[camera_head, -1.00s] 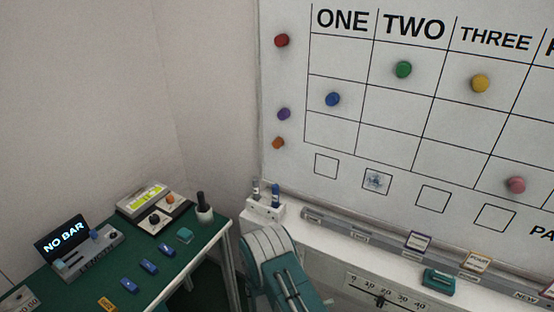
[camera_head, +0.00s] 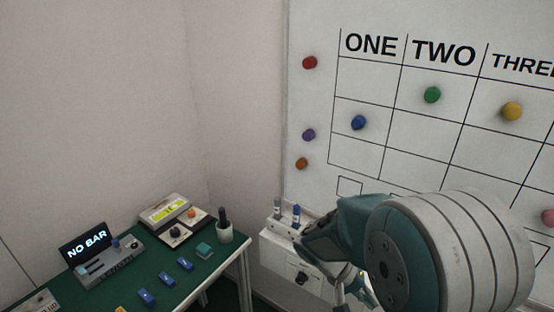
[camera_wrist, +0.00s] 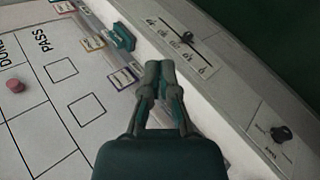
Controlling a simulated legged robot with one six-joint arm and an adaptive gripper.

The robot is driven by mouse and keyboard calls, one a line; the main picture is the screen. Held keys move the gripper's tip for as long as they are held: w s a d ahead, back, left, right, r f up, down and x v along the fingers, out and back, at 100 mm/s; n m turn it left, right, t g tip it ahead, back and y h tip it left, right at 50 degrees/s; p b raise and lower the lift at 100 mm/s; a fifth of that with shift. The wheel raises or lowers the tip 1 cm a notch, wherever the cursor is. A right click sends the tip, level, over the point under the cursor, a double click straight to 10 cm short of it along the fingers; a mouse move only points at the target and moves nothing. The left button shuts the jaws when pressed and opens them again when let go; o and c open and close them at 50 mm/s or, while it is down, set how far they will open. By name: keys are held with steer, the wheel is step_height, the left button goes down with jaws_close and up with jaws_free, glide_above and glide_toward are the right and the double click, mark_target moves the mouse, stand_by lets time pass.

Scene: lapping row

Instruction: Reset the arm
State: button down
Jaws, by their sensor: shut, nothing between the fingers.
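My gripper (camera_wrist: 159,68) shows in the wrist view with its two fingers together and nothing between them. It hangs over the white ledge below the whiteboard (camera_wrist: 40,130), apart from the things there. In the head view my arm is raised at the lower right, in front of the lower whiteboard (camera_head: 390,165). The gripper's fingertips cannot be made out clearly in that view.
Marker pens (camera_head: 296,213) stand in a holder. A teal eraser (camera_wrist: 120,37) lies on the ledge. Round magnets dot the board.

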steer(key=s+a+r+n+t+y, duration=0.1)
steer(key=s+a+r+t+y, duration=0.1)
steer(key=s+r+t+y, duration=0.2)
steer(key=s+a+r+n+t+y, duration=0.1)
steer(key=s+r+t+y, duration=0.3)
steer(key=s+r, duration=0.4)
step_height(320, 180, up, 3)
steer(key=shift+a+r+t, duration=0.2)
steer(key=shift+a+t, duration=0.1)
steer(key=shift+a, duration=0.5)
